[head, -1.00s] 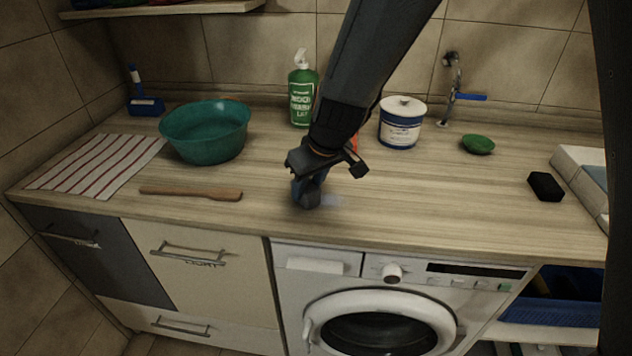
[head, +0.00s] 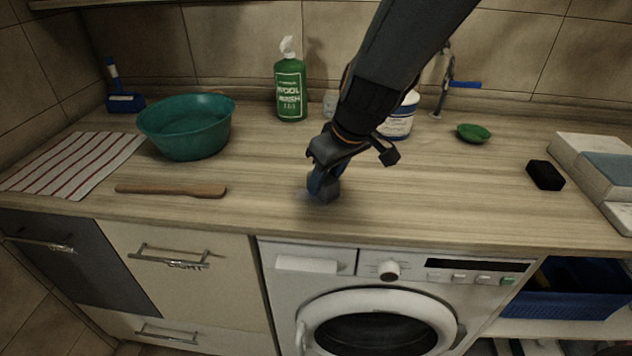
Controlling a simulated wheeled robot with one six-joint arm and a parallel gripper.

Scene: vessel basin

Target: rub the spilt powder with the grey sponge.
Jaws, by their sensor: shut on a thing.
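My gripper (head: 323,184) is low over the middle of the wooden counter, above the washing machine. It is shut on the grey sponge (head: 329,193), a small dark grey block partly hidden by the blue-tipped fingers. The sponge is down at the counter top and seems to touch it. A faint pale patch of the spilt powder (head: 304,195) shows just left of the sponge. Any powder under the sponge is hidden.
A teal bowl (head: 186,128), wooden stick (head: 172,191) and striped cloth (head: 70,163) lie left. Behind stand a green bottle (head: 290,90) and a white-blue tub (head: 397,122), partly hidden by my arm. A green dish (head: 473,133) and black block (head: 545,175) are right.

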